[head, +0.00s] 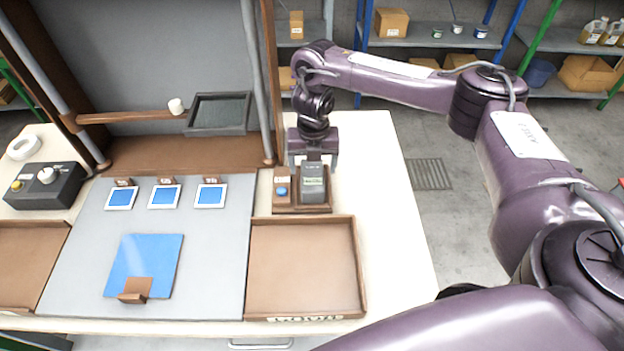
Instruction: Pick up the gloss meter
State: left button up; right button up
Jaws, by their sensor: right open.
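The gloss meter (313,186) is a small dark grey box with a pale greenish display. It stands upright in a brown wooden holder (300,209) on the right part of the table. My right gripper (313,164) comes down from above and behind, with its pale fingers around the top of the meter. The gripper is open; whether the fingers touch the meter cannot be told. My left gripper is not in view.
A small block with a blue button (282,189) stands just left of the meter. An empty brown tray (305,268) lies in front. A blue panel (150,262) and several small blue tiles lie on the grey mat (215,262). A frame post (265,80) rises to the left.

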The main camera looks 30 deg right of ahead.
aim_at(312, 174)
notch_tip(312, 174, down, 4)
jog(key=shift+f, duration=0.2)
jog(key=shift+c, duration=1.3)
jog(key=shift+a, duration=0.1)
jog(key=shift+c, duration=1.3)
jog(key=c, duration=0.5)
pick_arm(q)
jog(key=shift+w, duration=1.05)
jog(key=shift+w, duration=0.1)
pick_arm(e)
jog(key=shift+r, duration=0.2)
